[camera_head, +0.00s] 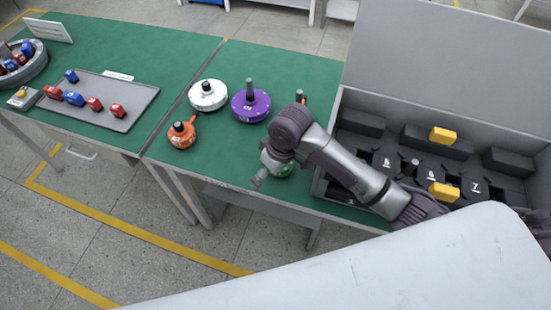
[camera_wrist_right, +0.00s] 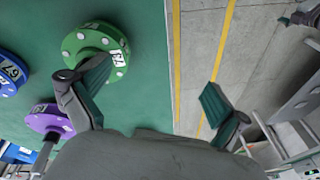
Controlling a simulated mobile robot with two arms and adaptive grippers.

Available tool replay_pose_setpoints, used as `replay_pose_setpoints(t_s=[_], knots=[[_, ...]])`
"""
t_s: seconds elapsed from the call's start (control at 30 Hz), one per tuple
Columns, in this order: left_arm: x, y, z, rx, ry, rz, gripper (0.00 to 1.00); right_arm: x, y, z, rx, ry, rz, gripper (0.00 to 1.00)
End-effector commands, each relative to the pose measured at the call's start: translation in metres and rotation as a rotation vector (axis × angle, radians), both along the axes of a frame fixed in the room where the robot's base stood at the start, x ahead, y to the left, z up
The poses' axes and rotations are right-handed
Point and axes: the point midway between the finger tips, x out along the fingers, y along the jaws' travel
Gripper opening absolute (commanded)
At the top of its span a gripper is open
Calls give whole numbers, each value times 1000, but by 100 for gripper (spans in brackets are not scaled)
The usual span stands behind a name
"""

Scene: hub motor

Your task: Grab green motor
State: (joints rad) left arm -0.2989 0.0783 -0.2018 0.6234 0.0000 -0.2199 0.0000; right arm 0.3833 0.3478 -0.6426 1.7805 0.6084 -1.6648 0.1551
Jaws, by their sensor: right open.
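The green motor (camera_head: 284,170) sits near the front edge of the green table in the head view, mostly hidden by my right gripper (camera_head: 262,178). In the right wrist view the green motor (camera_wrist_right: 92,42) is a round flanged disc with white spots and a white label. My right gripper (camera_wrist_right: 150,95) is open and empty. Its left finger overlaps the lower edge of the motor in the picture; I cannot tell if they touch. Its right finger hangs over the floor, past the table edge.
A purple motor (camera_head: 250,104), a white motor (camera_head: 208,95) and an orange motor (camera_head: 182,134) stand left of my arm. A blue motor (camera_wrist_right: 10,72) shows in the wrist view. A grey case (camera_head: 345,97) with black foam is at right; a tray (camera_head: 138,97) lies left.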

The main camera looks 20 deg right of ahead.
Motion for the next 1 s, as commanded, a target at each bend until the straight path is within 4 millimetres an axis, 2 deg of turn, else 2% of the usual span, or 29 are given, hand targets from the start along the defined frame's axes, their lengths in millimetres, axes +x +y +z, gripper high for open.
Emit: replay_pose_setpoints(t_s=[0.03,0.2,0.3,0.4,0.53,0.8,1.0], knots=[[0,2,1,2,0,0,100,15,-7,14,-36,6,15,100],[1,6,1,7,-1,2,100,47,-31,51,-135,57,28,100],[1,6,1,7,-1,2,100,58,-43,68,-175,79,21,100],[0,6,1,7,0,2,100,63,-49,75,-193,93,15,100],[-1,5,4,7,4,2,100,63,-51,63,-199,101,13,100],[-3,2,10,3,5,2,100,63,-51,12,-197,98,14,100],[-3,0,12,0,6,1,100,63,-50,-8,-196,94,14,100]])
